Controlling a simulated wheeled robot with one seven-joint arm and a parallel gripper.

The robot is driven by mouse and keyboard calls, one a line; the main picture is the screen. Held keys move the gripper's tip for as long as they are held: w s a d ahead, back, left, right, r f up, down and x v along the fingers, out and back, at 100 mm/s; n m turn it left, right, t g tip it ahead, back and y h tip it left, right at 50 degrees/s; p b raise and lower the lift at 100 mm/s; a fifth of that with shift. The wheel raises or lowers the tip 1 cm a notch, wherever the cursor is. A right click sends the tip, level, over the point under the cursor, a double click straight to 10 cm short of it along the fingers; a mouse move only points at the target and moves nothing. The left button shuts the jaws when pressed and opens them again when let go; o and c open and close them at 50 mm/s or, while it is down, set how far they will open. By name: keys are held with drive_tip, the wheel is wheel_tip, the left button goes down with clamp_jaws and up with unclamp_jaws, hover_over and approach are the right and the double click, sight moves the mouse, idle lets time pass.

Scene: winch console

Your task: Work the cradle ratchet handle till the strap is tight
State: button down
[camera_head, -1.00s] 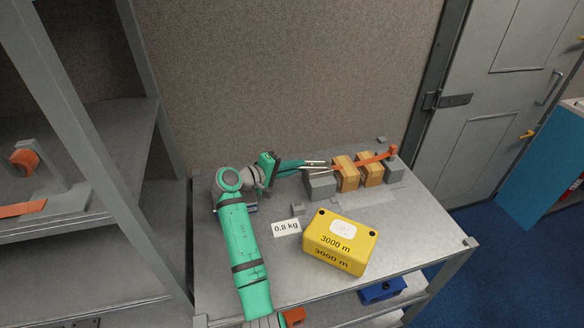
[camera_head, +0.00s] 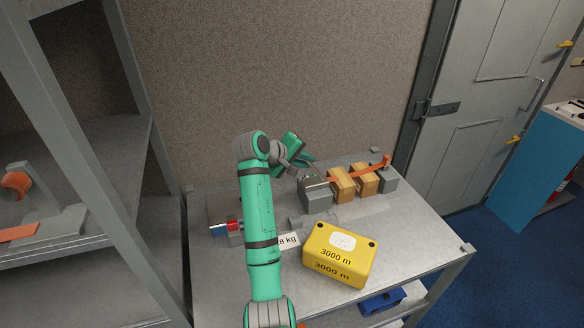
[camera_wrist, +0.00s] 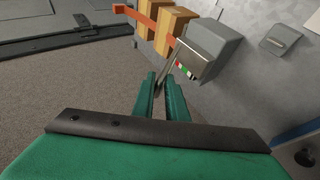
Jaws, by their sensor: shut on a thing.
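The ratchet is a grey block (camera_head: 316,194) on the metal bench; it also shows in the wrist view (camera_wrist: 213,42), with a small red, white and green marked strip on its edge. An orange strap (camera_head: 349,175) runs from it over two wooden blocks (camera_head: 341,184) to a grey post (camera_head: 388,181) at the right. My gripper (camera_wrist: 163,82) is shut on the thin metal ratchet handle (camera_wrist: 169,66), which stands out from the block between the green fingers. In the head view my gripper (camera_head: 303,161) is just above and left of the block; the handle is mostly hidden there.
A yellow block (camera_head: 338,256) marked 3000 m stands at the front of the bench (camera_head: 420,228). A weight label (camera_head: 288,241) is partly behind my arm. Shelving (camera_head: 75,150) stands at the left and a wall is close behind. The bench's right front is clear.

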drive_tip(key=d, duration=0.1)
drive_tip(key=d+r, duration=0.1)
drive_tip(key=d, duration=0.1)
drive_tip(key=shift+w+d+r, duration=0.15)
drive_tip(key=shift+w+r, duration=0.2)
drive_tip(key=shift+w, duration=0.05)
drive_tip(key=shift+w+d, duration=0.15)
drive_tip(key=shift+d, duration=0.4)
drive_tip(key=shift+f, duration=0.1)
drive_tip(key=c, duration=1.9)
unclamp_jaws()
drive_tip(key=shift+o, duration=0.2)
drive_tip(key=shift+a, duration=0.25)
drive_tip(key=v, duration=1)
drive_tip(key=shift+s+a+r, duration=0.2)
drive_tip(key=shift+r, duration=0.1)
